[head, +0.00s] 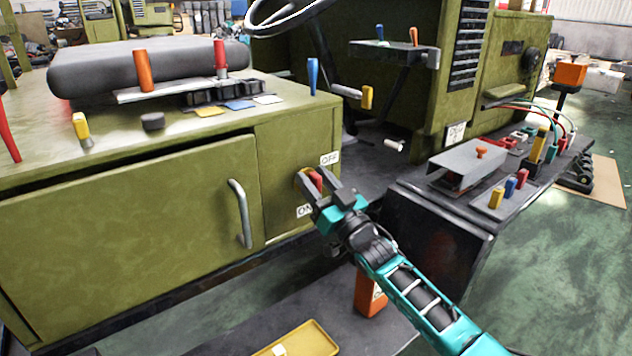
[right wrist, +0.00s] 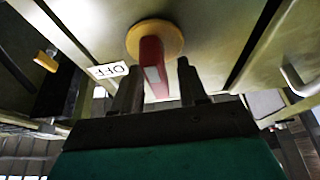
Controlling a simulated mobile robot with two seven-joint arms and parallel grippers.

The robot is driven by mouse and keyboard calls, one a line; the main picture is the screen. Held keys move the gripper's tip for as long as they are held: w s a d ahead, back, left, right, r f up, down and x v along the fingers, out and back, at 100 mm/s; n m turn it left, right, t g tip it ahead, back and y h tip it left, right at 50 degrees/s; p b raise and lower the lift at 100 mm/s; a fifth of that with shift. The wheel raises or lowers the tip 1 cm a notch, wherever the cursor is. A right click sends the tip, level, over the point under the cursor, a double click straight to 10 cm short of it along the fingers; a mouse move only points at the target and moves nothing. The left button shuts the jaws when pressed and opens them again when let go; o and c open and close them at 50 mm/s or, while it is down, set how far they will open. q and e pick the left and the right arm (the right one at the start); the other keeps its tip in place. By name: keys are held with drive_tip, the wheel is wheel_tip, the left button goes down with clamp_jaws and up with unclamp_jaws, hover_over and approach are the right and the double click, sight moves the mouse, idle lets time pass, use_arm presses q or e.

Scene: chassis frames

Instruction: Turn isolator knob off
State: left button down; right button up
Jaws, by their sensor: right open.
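The isolator knob (head: 316,181) has a red handle on a round yellow base and sits on the front panel of the green chassis. An OFF label (head: 330,158) is above it and an ON label (head: 304,211) below it. My right gripper (head: 318,177) is open, with its fingers around the red handle. In the right wrist view, the red knob (right wrist: 152,68) with a pale stripe lies between the fingertips (right wrist: 158,78), nearer the left finger, with a clear gap to the right one. The head view does not clearly show which label the handle points to. My left gripper is out of view.
A cabinet door handle (head: 240,213) stands out left of the knob. Right of my arm is a dark step box (head: 440,238) with a grey cover and coloured levers. An orange canister (head: 370,292) and a yellow tray (head: 298,340) are below.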

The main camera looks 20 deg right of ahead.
drive_tip(key=shift+c, duration=0.2)
clamp_jaws()
